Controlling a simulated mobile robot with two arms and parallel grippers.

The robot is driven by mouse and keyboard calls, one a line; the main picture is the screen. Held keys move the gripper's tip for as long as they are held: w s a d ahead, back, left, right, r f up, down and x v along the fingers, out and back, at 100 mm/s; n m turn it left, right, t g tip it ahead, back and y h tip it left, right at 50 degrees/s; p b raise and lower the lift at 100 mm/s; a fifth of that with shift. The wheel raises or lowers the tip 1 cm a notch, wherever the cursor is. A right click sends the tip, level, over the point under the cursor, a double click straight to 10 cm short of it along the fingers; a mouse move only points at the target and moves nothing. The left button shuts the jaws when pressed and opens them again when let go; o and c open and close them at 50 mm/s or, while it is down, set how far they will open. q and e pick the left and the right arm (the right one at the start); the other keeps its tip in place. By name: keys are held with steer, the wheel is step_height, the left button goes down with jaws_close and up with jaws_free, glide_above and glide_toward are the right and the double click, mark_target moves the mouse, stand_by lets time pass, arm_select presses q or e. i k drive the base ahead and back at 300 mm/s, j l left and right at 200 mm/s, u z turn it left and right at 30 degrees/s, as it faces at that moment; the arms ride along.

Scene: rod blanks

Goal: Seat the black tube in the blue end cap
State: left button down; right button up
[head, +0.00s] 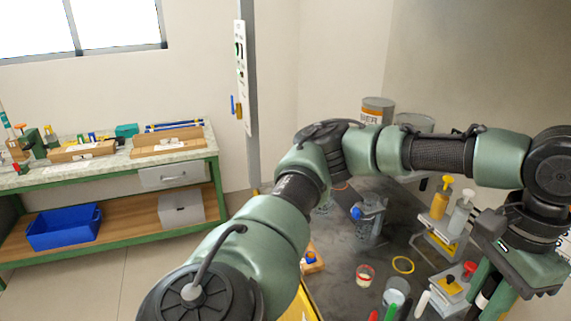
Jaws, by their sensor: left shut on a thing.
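My left arm crosses the picture and bends down at the right, to my left gripper (486,298) over the right side of the dark bench. It is shut on a dark tube-like piece (487,289), taken as the black tube; its lower end is hard to make out. A small blue piece (310,255) sits on an orange-brown block at the bench's left edge; it may be the blue end cap, but it is too small to be sure. It is well apart from the gripper. My right gripper is not in view.
The dark bench (345,245) holds a grey jug-like thing with a blue knob (356,213), a yellow ring (403,265), a small cup (365,275), and pump bottles (441,198) on a stand near my gripper. A green-framed bench (105,165) stands at the left.

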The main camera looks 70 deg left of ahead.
mark_target(309, 262)
steer(key=k+j, duration=0.15)
steer(key=j, duration=0.25)
steer(key=k+j, duration=0.1)
steer(key=j, duration=0.3)
steer(key=k+j, duration=0.15)
steer(key=j, duration=0.2)
steer(key=k+j, duration=0.1)
steer(key=j, duration=0.3)
steer(key=k+j, duration=0.15)
steer(key=j, duration=0.25)
